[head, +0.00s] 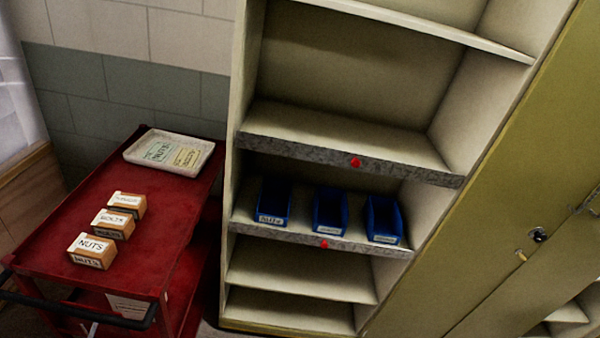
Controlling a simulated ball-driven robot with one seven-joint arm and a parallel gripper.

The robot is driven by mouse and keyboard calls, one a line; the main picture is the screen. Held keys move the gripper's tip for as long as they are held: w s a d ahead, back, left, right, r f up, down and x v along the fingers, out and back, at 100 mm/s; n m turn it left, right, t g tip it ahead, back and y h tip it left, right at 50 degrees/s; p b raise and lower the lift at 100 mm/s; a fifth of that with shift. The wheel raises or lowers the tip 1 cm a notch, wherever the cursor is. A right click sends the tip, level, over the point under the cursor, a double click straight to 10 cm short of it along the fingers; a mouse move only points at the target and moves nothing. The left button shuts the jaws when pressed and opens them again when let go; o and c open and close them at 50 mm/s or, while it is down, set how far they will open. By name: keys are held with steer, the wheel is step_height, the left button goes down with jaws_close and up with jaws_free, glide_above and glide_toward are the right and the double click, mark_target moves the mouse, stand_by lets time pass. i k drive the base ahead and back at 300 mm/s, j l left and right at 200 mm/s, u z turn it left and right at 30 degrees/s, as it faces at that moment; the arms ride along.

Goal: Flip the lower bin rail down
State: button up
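The lower bin rail (290,235) is a grey mottled strip along the front edge of the shelf that holds the bins, with a red knob (324,244) near its middle. Three blue bins (330,212) with white labels stand in a row behind it. A similar upper rail (300,150) with a red knob (356,162) runs along the shelf above, which looks empty. Whether either rail is raised or lowered is hard to tell from this angle. My gripper is not in view.
A red cart (130,250) stands left of the cream cabinet (240,90), carrying three small labelled boxes (113,223) and a pale tray (168,152) with labels. Olive cabinet doors (490,200) are at the right. Lower shelves (300,275) look empty.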

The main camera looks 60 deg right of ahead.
mark_target(324, 242)
steer(key=j+z, duration=0.1)
steer(key=z, duration=0.4)
steer(key=j+z, duration=0.1)
steer(key=z, duration=0.4)
steer(key=j+z, duration=0.15)
steer(key=z, duration=0.35)
steer(key=j+z, duration=0.1)
steer(key=z, duration=0.4)
